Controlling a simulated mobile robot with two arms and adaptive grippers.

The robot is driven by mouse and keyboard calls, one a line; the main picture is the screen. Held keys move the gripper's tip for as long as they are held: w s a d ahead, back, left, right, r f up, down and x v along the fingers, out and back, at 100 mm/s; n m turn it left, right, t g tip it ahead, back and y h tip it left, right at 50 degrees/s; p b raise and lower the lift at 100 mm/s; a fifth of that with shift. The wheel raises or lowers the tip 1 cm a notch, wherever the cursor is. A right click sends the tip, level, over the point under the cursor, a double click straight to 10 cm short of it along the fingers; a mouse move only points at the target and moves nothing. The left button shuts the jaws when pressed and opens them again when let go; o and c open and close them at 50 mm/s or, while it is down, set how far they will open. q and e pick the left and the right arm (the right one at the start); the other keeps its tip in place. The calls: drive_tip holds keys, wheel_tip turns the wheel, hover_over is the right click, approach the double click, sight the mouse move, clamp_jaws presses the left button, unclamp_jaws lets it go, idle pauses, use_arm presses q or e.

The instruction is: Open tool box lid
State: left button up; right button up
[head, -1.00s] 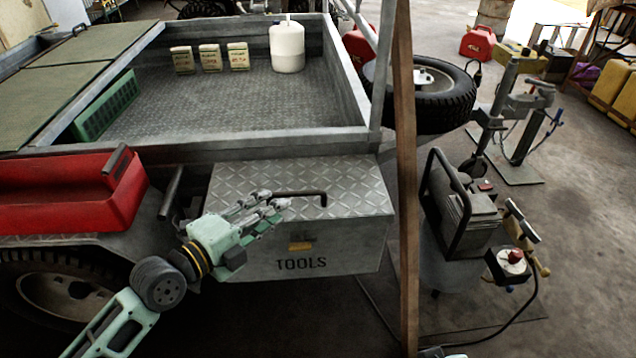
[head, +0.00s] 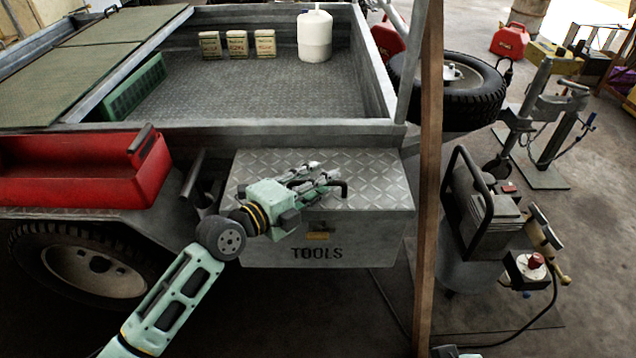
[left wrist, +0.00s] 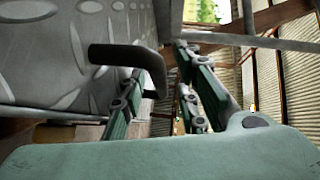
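The grey tool box (head: 375,229), marked TOOLS, is fixed to the trailer's side. Its diamond-plate lid (head: 385,178) is closed and shows in the left wrist view (left wrist: 50,60). A black bent handle (head: 344,187) is on the lid; it also shows in the left wrist view (left wrist: 115,54). My left gripper (head: 322,175) is over the lid at the handle, fingers apart. In the left wrist view the handle crosses one finger and its bent end hangs between the fingers; I cannot tell whether they touch. My right gripper is not clearly visible.
A red open box (head: 80,182) sits on the fender left of the tool box. A brown post (head: 429,200) stands close to its right. Beyond the post are a machine (head: 497,225) and a spare wheel (head: 455,100). The trailer bed (head: 230,95) lies behind.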

use_arm(q)
drive_tip(key=shift+c, duration=0.3)
clamp_jaws()
